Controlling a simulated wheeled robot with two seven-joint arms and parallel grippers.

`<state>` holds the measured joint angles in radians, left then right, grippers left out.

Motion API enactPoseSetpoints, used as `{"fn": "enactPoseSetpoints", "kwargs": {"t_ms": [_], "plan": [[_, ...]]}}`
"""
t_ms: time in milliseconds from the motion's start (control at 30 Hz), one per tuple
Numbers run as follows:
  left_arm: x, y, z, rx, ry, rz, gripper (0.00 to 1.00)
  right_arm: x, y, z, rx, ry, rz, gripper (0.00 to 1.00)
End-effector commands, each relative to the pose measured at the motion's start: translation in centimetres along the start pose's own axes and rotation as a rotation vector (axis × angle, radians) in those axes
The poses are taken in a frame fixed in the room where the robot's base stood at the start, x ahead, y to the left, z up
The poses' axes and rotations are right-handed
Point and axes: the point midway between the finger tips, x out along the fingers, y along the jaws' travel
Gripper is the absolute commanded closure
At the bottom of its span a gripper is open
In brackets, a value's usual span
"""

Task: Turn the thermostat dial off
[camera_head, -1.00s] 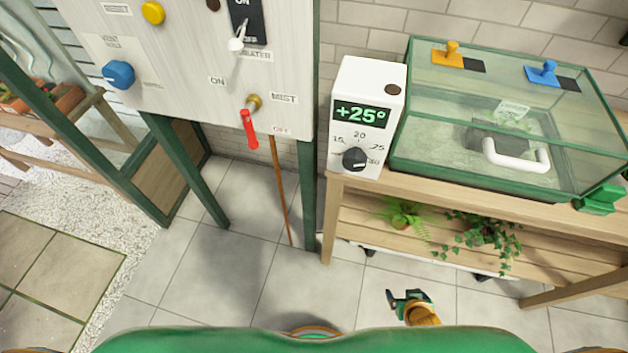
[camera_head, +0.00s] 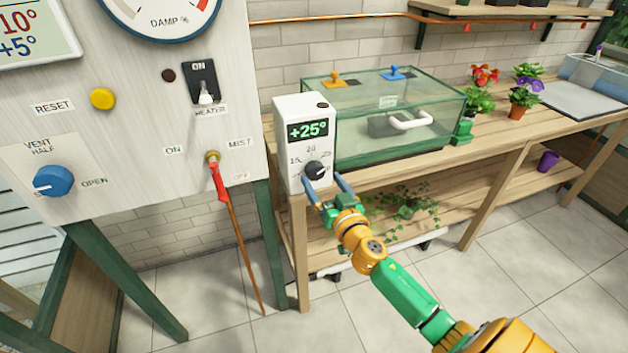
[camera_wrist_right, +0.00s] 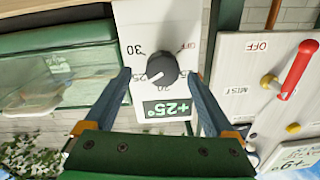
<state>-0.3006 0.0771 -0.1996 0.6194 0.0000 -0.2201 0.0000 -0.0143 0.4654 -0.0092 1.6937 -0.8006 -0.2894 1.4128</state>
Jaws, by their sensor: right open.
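The thermostat (camera_head: 292,150) is a white upright box at the left end of the wooden bench, its green display reading +25°. Its round black dial (camera_head: 315,170) sits low on the front face; the dial also shows in the right wrist view (camera_wrist_right: 162,68), where a pale mark on it points toward the lower left. My right gripper (camera_head: 325,181) is open, its two blue fingers pointing up at the dial from below and in front. In the right wrist view the fingers (camera_wrist_right: 158,74) lie on either side of the dial, with gaps visible. My left gripper is out of view.
A glass tank (camera_head: 385,140) with a white handle stands close to the right of the thermostat. A control panel (camera_head: 130,140) is close on the left, with a red lever (camera_head: 218,182) sticking out. Trailing plants (camera_head: 405,203) are on the lower shelf.

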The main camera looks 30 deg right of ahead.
Motion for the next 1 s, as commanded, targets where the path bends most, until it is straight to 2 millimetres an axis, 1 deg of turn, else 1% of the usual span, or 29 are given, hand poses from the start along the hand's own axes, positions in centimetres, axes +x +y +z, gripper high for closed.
{"fn": "enactPoseSetpoints", "kwargs": {"t_ms": [33, 100, 200, 467, 500, 567, 600, 667, 700, 767, 800, 1000], "plan": [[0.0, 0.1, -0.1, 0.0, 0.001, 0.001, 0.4, 0.9, 0.0, -0.1, -0.002, 0.002, 0.001, 0.11], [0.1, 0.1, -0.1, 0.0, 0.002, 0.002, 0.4, 1.8, 0.0, 0.0, -0.001, 0.001, 0.0, 0.11], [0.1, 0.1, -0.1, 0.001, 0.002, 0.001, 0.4, 2.6, 0.0, 0.1, -0.001, -0.001, 0.0, 0.11], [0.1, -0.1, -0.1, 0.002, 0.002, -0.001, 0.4, 2.9, 0.0, 0.1, 0.0, -0.002, 0.0, 0.11], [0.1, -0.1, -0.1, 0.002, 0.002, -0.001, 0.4, 2.9, 0.0, 0.1, 0.0, -0.002, 0.0, 0.16], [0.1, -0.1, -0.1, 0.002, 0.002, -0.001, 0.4, 2.9, 0.0, 0.1, 0.0, -0.002, 0.0, 0.32], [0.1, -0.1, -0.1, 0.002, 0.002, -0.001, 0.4, 2.9, 0.0, 0.1, 0.0, -0.002, 0.0, 0.43], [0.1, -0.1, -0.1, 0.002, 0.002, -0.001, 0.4, 2.9, 0.0, 0.1, 0.0, -0.002, 0.0, 0.59], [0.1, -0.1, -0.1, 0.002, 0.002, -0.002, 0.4, 2.9, 0.0, 0.1, 0.0, -0.003, 0.0, 0.7], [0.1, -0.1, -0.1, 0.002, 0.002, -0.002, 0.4, 2.9, 0.0, 0.1, 0.0, -0.003, 0.0, 0.86], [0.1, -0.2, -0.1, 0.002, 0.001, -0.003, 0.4, 2.9, 0.0, 0.1, -0.001, -0.003, 0.0, 0.96], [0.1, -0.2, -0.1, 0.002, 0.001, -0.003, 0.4, 2.9, 0.0, 0.1, -0.015, -0.004, 0.0, 0.97]]}}
